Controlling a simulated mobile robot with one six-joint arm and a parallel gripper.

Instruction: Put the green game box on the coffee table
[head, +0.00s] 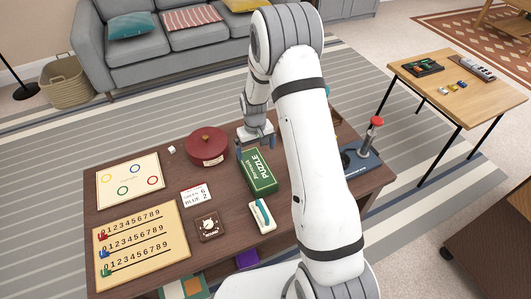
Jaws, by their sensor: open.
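The green game box (258,173), lettered PUZZLE, lies flat on the dark wooden table (150,213) in front of me. My gripper (256,147) points down at the far end of the box, its fingers apart. One finger shows at the left of the box's far end and the other at the right; I cannot tell whether they touch it. A low light-wood table (462,95) with thin black legs stands at the right; I cannot tell which table is called the coffee table.
A round red tin (206,144) sits close left of the gripper. A white-and-teal item (262,215), a brown square dial (208,226), a score card (196,195) and game boards surround the box. A red-knobbed device (371,140) stands right. The light table's front is bare.

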